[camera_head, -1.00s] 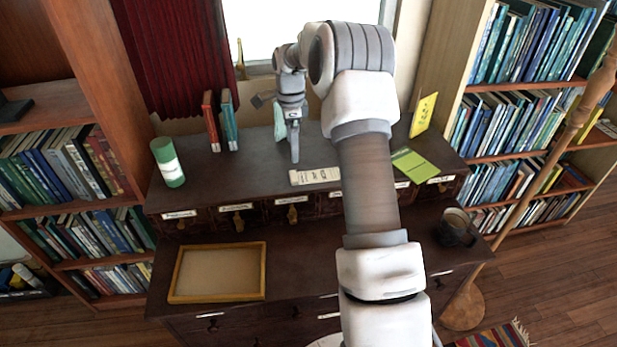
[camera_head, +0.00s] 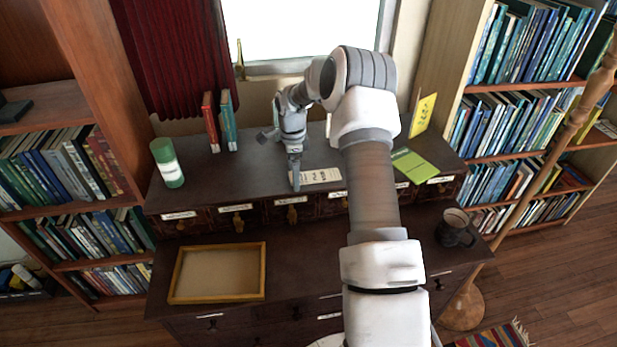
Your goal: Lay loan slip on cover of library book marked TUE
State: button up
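A pale slip with dark print (camera_head: 320,176) lies flat on the raised back top of the dark desk. My gripper (camera_head: 295,185) points down at the slip's left end and covers part of it. Its fingers look narrow and close together; I cannot tell whether they are open, shut or touching the slip. I cannot read TUE on anything.
A red book (camera_head: 211,122) and a teal book (camera_head: 228,120) stand upright at the back left, near a green cylinder (camera_head: 167,163). A wooden tray (camera_head: 264,272) and a dark mug (camera_head: 456,230) are on the lower desk (camera_head: 300,265). Bookshelves flank the desk.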

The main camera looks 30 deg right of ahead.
jog(key=shift+r, duration=0.1)
jog(key=c, duration=1.5)
